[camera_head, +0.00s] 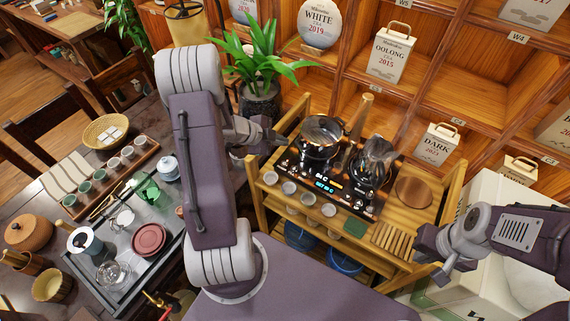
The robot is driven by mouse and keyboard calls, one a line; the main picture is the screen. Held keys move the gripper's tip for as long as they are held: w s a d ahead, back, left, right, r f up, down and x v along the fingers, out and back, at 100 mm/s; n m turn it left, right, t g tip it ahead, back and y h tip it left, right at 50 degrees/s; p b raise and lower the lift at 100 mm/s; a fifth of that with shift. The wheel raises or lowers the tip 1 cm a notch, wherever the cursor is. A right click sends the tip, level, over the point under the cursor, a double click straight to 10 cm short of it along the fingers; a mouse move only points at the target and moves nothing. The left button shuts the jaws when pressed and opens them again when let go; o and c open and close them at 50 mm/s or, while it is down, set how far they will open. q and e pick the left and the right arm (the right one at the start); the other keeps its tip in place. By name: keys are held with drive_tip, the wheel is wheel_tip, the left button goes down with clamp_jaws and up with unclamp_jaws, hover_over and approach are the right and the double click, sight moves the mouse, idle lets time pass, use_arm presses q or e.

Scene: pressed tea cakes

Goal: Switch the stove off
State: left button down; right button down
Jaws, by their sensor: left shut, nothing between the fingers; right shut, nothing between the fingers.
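The stove (344,196) is a dark slab on the wooden cart, with a lit display (323,184) on its front face showing small blue and white characters. A steel pot (322,132) stands on its left part and a dark glass-like kettle (375,160) on its right part. I cannot make out a switch. My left gripper (279,137) is shut and empty at the stove's back left, beside the pot; whether it touches anything is unclear. My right gripper (438,281) is shut and empty near the cart's front right corner, away from the stove.
Several small cups (289,188) stand in front of the stove. A wooden slatted rack (396,239) and a round brown disc (413,192) lie on the right. A potted plant (262,98) stands behind my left arm. A tea table with a tray (88,281) is at left.

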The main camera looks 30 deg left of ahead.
use_arm(q)
drive_tip(key=f, duration=0.1)
drive_tip(key=b, duration=0.8)
hover_over(282, 164)
wheel_tip(282, 164, down, 7)
drive_tip(key=shift+f, duration=0.1)
drive_tip(key=shift+f+b, duration=0.4)
drive_tip(key=shift+b, duration=0.05)
drive_tip(key=shift+f, duration=0.1)
idle(1.1)
drive_tip(key=shift+f, duration=0.3)
drive_tip(key=shift+f+b, duration=0.25)
drive_tip(key=shift+b, duration=0.1)
idle(0.3)
drive_tip(key=shift+r, duration=0.1)
drive_tip(key=shift+s+r+p, duration=0.1)
drive_tip(key=shift+r+p, duration=0.55)
drive_tip(key=shift+p, duration=0.2)
